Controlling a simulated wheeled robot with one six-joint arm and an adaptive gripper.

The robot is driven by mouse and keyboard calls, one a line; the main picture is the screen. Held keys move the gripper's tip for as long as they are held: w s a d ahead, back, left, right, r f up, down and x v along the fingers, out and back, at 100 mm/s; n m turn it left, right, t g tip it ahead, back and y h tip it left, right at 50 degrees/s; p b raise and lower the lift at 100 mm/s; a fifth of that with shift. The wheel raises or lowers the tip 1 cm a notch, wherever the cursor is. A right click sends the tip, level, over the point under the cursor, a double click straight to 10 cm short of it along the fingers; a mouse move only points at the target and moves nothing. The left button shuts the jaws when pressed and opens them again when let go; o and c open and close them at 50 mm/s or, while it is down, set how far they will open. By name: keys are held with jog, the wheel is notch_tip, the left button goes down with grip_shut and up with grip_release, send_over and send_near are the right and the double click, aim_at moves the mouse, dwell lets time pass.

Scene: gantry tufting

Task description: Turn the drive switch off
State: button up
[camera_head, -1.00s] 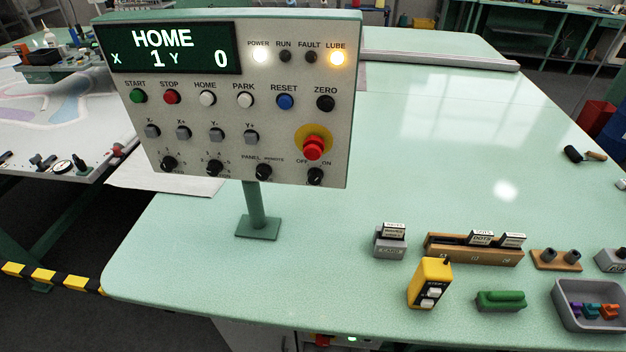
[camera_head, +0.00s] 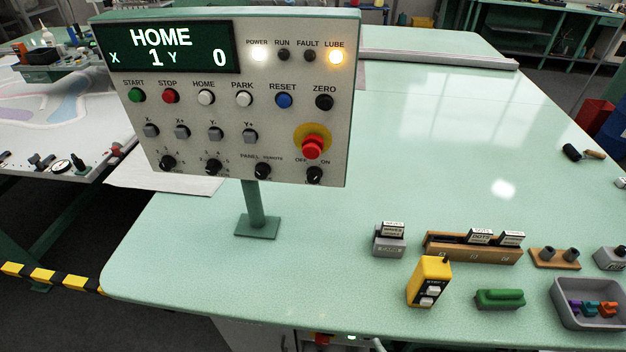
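The control panel (camera_head: 225,120) stands on a post above the green table. The drive switch (camera_head: 314,174) seems to be the black rotary knob at its lower right, under the red emergency button (camera_head: 312,147). OFF is printed to the knob's upper left and ON to its upper right. The knob's pale mark looks tilted toward ON, but it is small. The display reads HOME, X 1, Y 0. The POWER lamp glows white and the LUBE lamp amber; RUN and FAULT are dark. My gripper is not in view.
On the table's right front are a yellow pendant (camera_head: 429,282), a green block (camera_head: 500,299), a grey tray (camera_head: 590,322) with small coloured parts, and a wooden card holder (camera_head: 440,247). The table around the panel's post foot (camera_head: 257,227) is clear.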

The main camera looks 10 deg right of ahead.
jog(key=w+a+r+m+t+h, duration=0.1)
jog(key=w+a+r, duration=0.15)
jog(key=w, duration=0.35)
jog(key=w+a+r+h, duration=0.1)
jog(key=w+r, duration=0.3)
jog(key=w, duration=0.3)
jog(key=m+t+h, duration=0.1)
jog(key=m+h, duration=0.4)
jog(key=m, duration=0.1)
send_near(313, 179)
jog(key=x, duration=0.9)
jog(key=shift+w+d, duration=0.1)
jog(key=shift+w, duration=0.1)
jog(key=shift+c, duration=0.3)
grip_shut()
